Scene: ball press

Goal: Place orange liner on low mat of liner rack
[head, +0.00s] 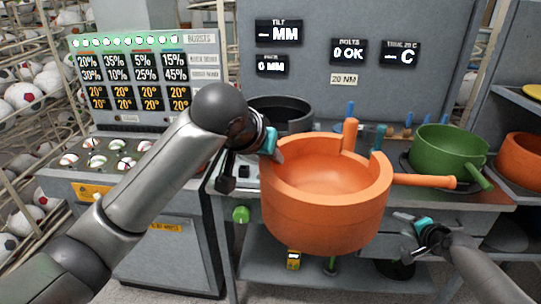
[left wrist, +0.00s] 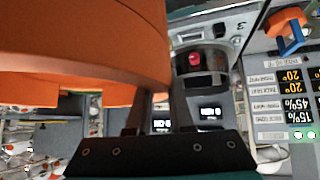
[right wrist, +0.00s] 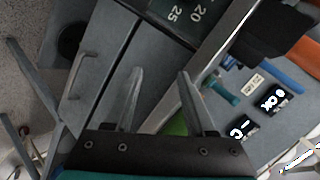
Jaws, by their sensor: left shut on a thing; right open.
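The orange liner (head: 325,215) is a large round open vessel with an upright tab and a handle pointing right. It hangs in front of the bench in the head view and fills the upper left of the left wrist view (left wrist: 80,50). My left gripper (head: 275,148) is shut on its left rim. My right gripper (head: 408,238) is open and empty, below and right of the liner; its apart fingers show in the right wrist view (right wrist: 160,75). A shelved unit at the right edge (head: 507,192) may be the liner rack; I cannot make out its low mat.
A green pot (head: 447,155) sits on the bench, right of the liner. A dark pot (head: 283,112) stands behind the liner. Another orange vessel (head: 524,158) sits on the right shelf. A panel cabinet (head: 160,245) stands left, beside ball-filled racks.

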